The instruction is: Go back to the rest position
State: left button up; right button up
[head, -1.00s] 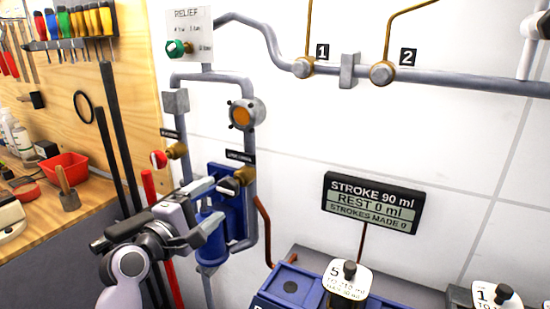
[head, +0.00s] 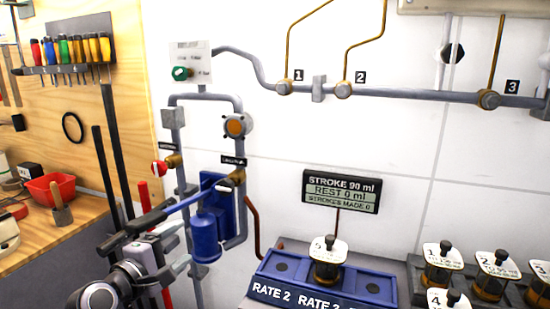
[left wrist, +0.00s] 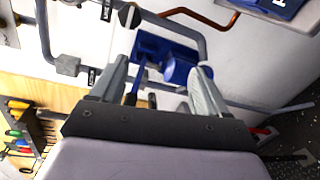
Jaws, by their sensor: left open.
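My left gripper (head: 175,251) is open and empty, low at the left in the head view, in front of the wall piping. The blue hand pump (head: 206,232) is on the wall just right of it. The pump's blue lever (head: 193,198) slants down to the left and ends in a black grip above my gripper. In the left wrist view the open fingers (left wrist: 160,92) stand apart, with the pump (left wrist: 180,66) beyond and between them. My right gripper is not in view.
A sign (head: 341,191) reads "STROKE 90 ml, REST 0 ml, STROKES MADE 0". A blue rack (head: 268,289) with a capped jar (head: 327,268) stands at lower centre; several jars are at right. A tool board and workbench with a red bin (head: 52,187) are at left.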

pick_arm(q)
jog(key=w+a+f+g+y, duration=0.25)
jog(key=a+f, duration=0.25)
jog(key=f, duration=0.6)
jog(key=w+a+f+g+y, duration=0.1)
jog(key=a+f+g, duration=0.35)
jog(key=f, duration=0.65)
jog(key=s+a+f+g+y, duration=0.2)
jog(key=s+a+f, duration=0.2)
jog(key=a+f, duration=0.45)
jog(key=w+a+r+m+t+y, duration=0.4)
jog(key=w+a+r+m+t, duration=0.25)
jog(key=m, duration=1.05)
jog(key=s+d+f+m+g+h, duration=0.15)
jog(key=s+d+f, duration=0.25)
jog(key=s+d, duration=0.45)
jog(key=s+d+f+m+g+h, duration=0.1)
jog(key=s+d+f+h, duration=0.1)
jog(key=s+d+f, duration=0.6)
jog(key=s+d+r+h, duration=0.1)
jog(key=s+d+r, duration=0.2)
jog(key=s, duration=0.6)
jog(key=s+d+r+n+h, duration=0.1)
jog(key=s+d+r, duration=0.3)
jog(key=s, duration=0.5)
jog(key=shift+s+d+r, duration=0.15)
jog(key=shift+d+r, duration=0.05)
jog(key=shift+d, duration=0.45)
